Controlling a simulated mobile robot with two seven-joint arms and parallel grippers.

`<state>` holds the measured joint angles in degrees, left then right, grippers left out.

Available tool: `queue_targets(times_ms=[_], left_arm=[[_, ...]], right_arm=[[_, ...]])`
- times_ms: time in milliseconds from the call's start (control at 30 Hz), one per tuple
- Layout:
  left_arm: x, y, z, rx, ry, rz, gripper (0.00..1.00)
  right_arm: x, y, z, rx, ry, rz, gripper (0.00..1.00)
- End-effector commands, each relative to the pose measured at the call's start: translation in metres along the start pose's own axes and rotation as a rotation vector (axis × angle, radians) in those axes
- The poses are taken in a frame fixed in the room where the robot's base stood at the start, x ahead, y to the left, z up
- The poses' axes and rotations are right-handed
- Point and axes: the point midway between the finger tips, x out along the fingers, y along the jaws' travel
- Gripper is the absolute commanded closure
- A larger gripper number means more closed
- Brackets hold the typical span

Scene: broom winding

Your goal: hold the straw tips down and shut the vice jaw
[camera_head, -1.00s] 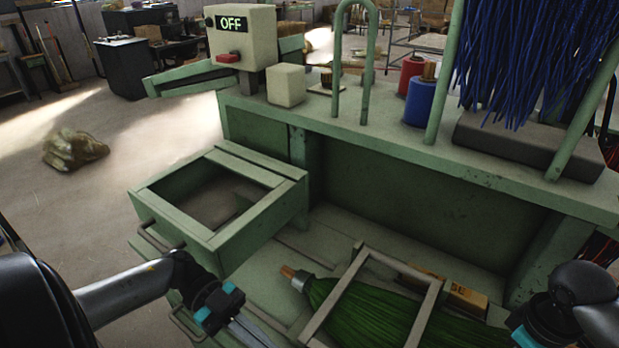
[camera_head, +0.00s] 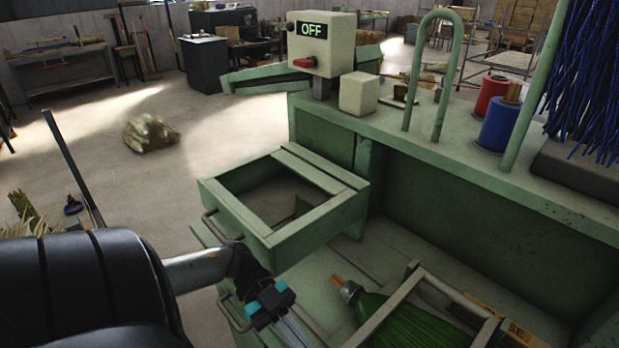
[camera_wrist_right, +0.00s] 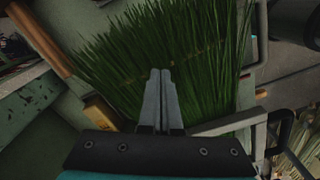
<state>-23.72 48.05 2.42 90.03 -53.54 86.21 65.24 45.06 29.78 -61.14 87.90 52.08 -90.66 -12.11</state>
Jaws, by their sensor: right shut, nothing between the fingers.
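The green straw of a broom (camera_head: 375,312) lies on the lower deck at the bottom of the head view, with its handle stub (camera_head: 340,283) at its left end. A pale frame (camera_head: 390,306) lies across the straw; I cannot tell if this is the vice jaw or whether it is shut. In the right wrist view the straw (camera_wrist_right: 120,60) fans out toward its tips. My right gripper (camera_wrist_right: 159,73) is shut and empty, over or against the straw; contact is unclear. My left gripper (camera_head: 298,335) is left of the broom, its fingertips cut off by the bottom edge.
A green open-topped drawer box (camera_head: 231,218) stands left of the broom. A control box reading OFF (camera_head: 322,45), a pale block (camera_head: 358,93), a green hoop (camera_head: 457,70) and a blue spool (camera_head: 497,127) stand on the upper shelf. A yellow box (camera_head: 525,337) lies behind the frame.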

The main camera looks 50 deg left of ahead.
Motion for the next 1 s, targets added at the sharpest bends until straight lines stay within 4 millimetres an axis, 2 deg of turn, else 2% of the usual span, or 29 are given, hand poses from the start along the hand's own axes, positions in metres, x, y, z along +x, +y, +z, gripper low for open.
queue_targets(times_ms=[1000], left_arm=[[0.0, 0.0, 0.0, 0.0, 0.0, 0.0, 1.0]], right_arm=[[0.022, 0.0, 0.0, 0.0, 0.0, 0.0, 1.0]])
